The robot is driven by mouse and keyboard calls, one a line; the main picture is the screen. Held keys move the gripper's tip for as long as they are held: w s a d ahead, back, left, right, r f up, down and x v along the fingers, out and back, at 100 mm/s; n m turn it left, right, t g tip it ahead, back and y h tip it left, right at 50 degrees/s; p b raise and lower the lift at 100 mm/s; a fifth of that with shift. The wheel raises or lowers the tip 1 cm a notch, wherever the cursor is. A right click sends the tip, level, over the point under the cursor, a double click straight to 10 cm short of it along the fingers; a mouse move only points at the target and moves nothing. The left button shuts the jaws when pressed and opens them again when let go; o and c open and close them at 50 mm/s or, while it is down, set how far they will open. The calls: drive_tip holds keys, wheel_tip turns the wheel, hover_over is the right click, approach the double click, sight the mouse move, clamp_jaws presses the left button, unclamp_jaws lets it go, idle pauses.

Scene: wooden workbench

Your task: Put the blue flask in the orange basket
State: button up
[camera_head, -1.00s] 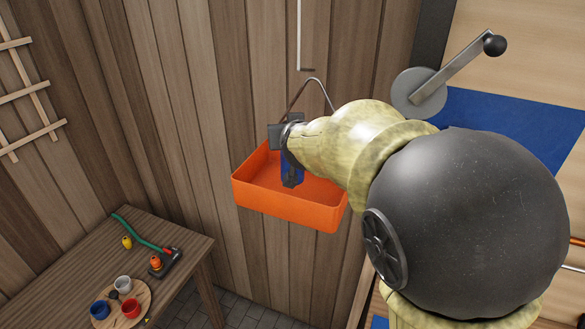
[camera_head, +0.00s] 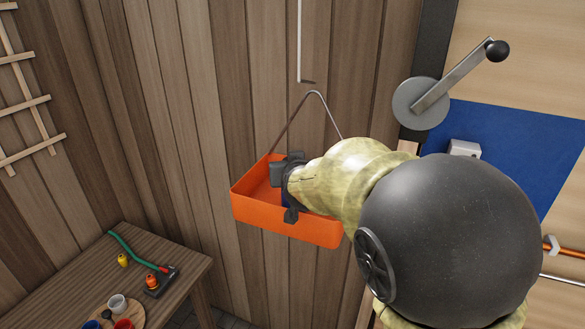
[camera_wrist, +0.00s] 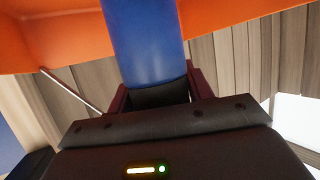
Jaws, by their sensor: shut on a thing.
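The orange basket (camera_head: 316,228) hangs against the plank wall by a thin wire handle. My gripper (camera_head: 286,190) is at the basket, its fingers over and partly inside the opening. It is shut on the blue flask (camera_wrist: 143,40), which fills the middle of the wrist view between the two fingers. In the head view the flask is mostly hidden behind my gripper. The orange basket walls (camera_wrist: 55,35) lie beyond the flask in the wrist view. Whether the flask touches the basket floor I cannot tell.
A grey crank (camera_head: 450,80) is on the panel at upper right. A metal rod hangs above the basket.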

drive_tip(key=shift+f, duration=0.15)
drive_tip(key=o, duration=1.2)
drive_tip(key=shift+a, duration=0.1)
drive_tip(key=p+v, duration=0.4)
drive_tip(key=v, duration=0.8)
